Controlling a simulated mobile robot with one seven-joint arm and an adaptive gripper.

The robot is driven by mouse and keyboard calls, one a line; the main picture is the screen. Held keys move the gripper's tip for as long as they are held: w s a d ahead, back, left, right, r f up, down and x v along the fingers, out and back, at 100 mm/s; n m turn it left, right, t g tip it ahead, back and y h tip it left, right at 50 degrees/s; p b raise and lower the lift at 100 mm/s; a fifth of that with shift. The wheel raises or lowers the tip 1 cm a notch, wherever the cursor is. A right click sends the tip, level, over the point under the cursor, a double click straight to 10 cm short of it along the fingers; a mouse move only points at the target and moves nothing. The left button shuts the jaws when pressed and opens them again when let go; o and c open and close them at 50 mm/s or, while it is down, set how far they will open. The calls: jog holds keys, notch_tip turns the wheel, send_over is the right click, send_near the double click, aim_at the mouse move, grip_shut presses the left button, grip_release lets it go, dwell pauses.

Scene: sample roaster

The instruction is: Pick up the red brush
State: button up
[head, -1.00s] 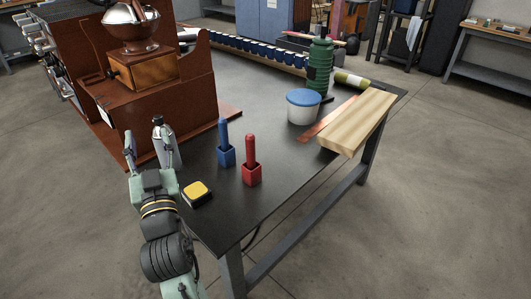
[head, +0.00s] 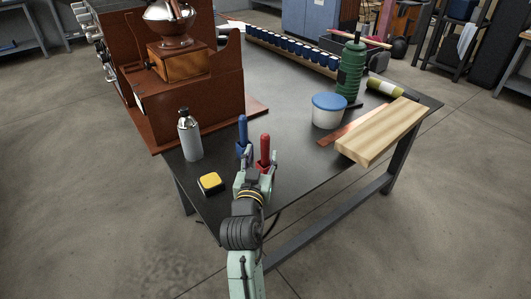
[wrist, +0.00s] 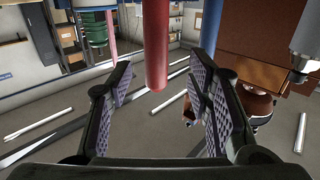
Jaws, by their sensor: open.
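The red brush (head: 265,149) stands upright near the table's front edge, its lower part hidden behind my gripper (head: 257,172) in the head view. In the wrist view, its red handle (wrist: 156,45) comes down between the two spread fingers of my gripper (wrist: 163,72), with a gap on both sides. My gripper is open and empty. The blue brush (head: 242,132) stands just left and behind. In the wrist view, the blue handle (wrist: 210,25) shows close by the right finger, and I cannot tell whether they touch.
A yellow-topped block (head: 210,183) and a grey bottle (head: 189,138) stand to the left. A blue-lidded tub (head: 328,112), a wooden board (head: 380,132) and a green flask (head: 351,75) stand to the right. The brown roaster cabinet (head: 200,105) is behind left.

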aim_at(265, 148)
jog(key=w+p, duration=0.1)
jog(key=w, duration=0.1)
jog(key=w+d+p, duration=0.1)
jog(key=w, duration=0.1)
jog(key=shift+w+d+r, duration=0.1)
jog(key=shift+w+r, duration=0.05)
jog(key=shift+w, duration=0.4)
grip_shut()
